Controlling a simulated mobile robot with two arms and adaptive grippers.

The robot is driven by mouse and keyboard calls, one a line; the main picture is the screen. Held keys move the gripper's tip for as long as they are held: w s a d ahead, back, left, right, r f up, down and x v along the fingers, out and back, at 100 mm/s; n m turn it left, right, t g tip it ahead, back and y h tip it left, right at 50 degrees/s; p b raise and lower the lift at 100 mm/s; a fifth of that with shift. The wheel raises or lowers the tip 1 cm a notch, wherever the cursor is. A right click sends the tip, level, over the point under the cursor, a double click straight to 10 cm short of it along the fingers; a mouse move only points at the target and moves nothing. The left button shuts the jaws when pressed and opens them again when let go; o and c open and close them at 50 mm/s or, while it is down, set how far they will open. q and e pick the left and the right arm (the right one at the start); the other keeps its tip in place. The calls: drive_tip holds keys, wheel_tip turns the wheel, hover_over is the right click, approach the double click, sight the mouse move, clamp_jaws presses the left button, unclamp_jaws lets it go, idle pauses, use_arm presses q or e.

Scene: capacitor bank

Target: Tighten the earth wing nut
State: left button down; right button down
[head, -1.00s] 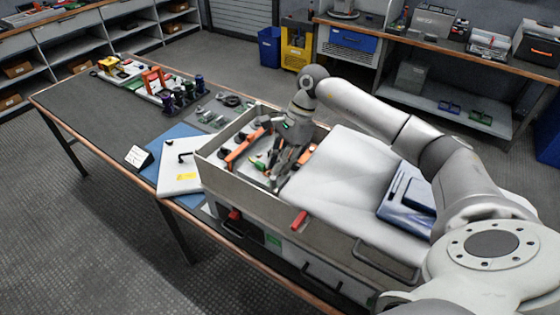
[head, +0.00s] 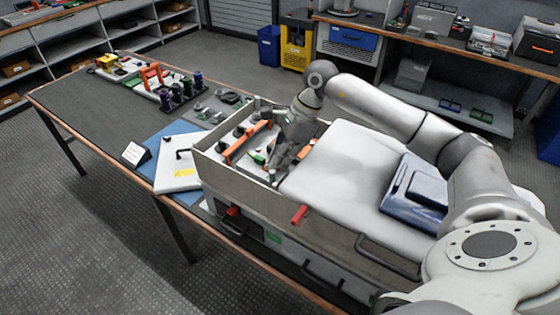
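The open grey capacitor bank housing (head: 240,182) stands on the long bench, with an orange bar (head: 246,142) and small fittings inside. A small green part (head: 258,159) shows inside it, just left of my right gripper. The earth wing nut is too small or hidden to make out. My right gripper (head: 273,173) points down into the housing near its right inner side. Its fingertips are small and partly merge with the fittings, so I cannot tell whether they are open, shut or touching anything. My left gripper is not in view.
A white padded cover (head: 345,172) with a blue case (head: 414,194) lies right of the opening. A white panel with a yellow label (head: 179,172) lies on a blue mat left of the housing. The bench's far left part (head: 80,105) is clear.

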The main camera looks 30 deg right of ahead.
drive_tip(key=m, duration=0.1)
drive_tip(key=m+t+b, duration=0.1)
drive_tip(key=m+b, duration=0.1)
drive_tip(key=shift+s+a+m+h, duration=0.15)
drive_tip(key=shift+s+m+h, duration=0.1)
drive_tip(key=shift+m+h, duration=0.15)
drive_tip(key=shift+s+r+m+t+b, duration=0.1)
drive_tip(key=shift+r+m+t+b, duration=0.05)
drive_tip(key=shift+m+t+b, duration=0.45)
drive_tip(key=shift+r+m+h, duration=0.1)
drive_tip(key=shift+m+h, duration=0.2)
drive_tip(key=c, duration=2)
unclamp_jaws()
drive_tip(key=shift+o, duration=0.3)
drive_tip(key=shift+a, duration=0.1)
drive_tip(key=v, duration=1.2)
